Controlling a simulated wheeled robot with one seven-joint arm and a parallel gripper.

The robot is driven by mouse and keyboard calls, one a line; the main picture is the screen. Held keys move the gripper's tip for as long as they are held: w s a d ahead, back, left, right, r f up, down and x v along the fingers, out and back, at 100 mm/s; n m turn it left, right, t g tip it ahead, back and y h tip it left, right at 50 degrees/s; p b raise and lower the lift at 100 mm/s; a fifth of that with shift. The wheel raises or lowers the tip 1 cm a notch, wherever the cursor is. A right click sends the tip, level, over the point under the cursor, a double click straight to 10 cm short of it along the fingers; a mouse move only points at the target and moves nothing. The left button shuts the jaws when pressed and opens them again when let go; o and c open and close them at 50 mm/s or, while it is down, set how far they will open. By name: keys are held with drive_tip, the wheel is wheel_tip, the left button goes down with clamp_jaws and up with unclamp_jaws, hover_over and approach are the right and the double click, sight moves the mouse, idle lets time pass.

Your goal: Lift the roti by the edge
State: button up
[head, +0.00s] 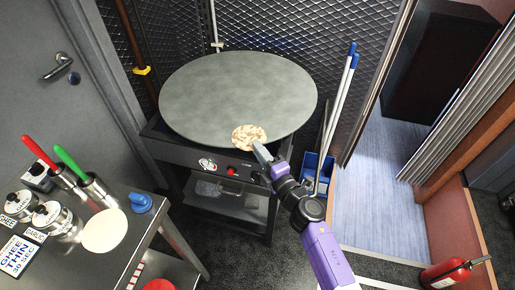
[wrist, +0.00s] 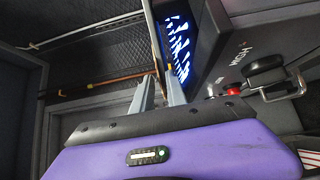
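The roti (head: 249,136) is a pale, browned flatbread lying at the front edge of the round grey griddle (head: 225,90), with its near edge at or slightly past the rim. My gripper (head: 262,153) is at the roti's near right edge in the head view. In the wrist view my gripper (wrist: 158,82) shows two grey fingers standing apart, with a thin edge-on strip between or just beyond their tips. I cannot tell whether that strip is roti or griddle rim, nor whether the fingers touch it.
Blue-white burner flames (wrist: 179,45) show close to the fingers. The stove front has a red knob (head: 232,171). A blue bin (head: 318,172) with long handles stands right of the stove. A side table with a dough disc (head: 105,231) is at left.

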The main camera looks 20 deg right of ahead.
clamp_jaws()
drive_tip(key=shift+r, duration=0.1)
wheel_tip(320, 180, up, 2)
drive_tip(key=p, duration=0.2)
drive_tip(key=shift+r+p, duration=0.15)
drive_tip(key=shift+p, duration=0.2)
drive_tip(key=s+d+r+p, duration=0.1)
drive_tip(key=s+r+p, duration=0.1)
drive_tip(key=s, duration=0.5)
drive_tip(key=s+d+r+p, duration=0.1)
drive_tip(key=s+r+p, duration=0.2)
drive_tip(key=s+p, duration=0.2)
drive_tip(key=shift+s, duration=0.95)
drive_tip(key=shift+d, duration=0.1)
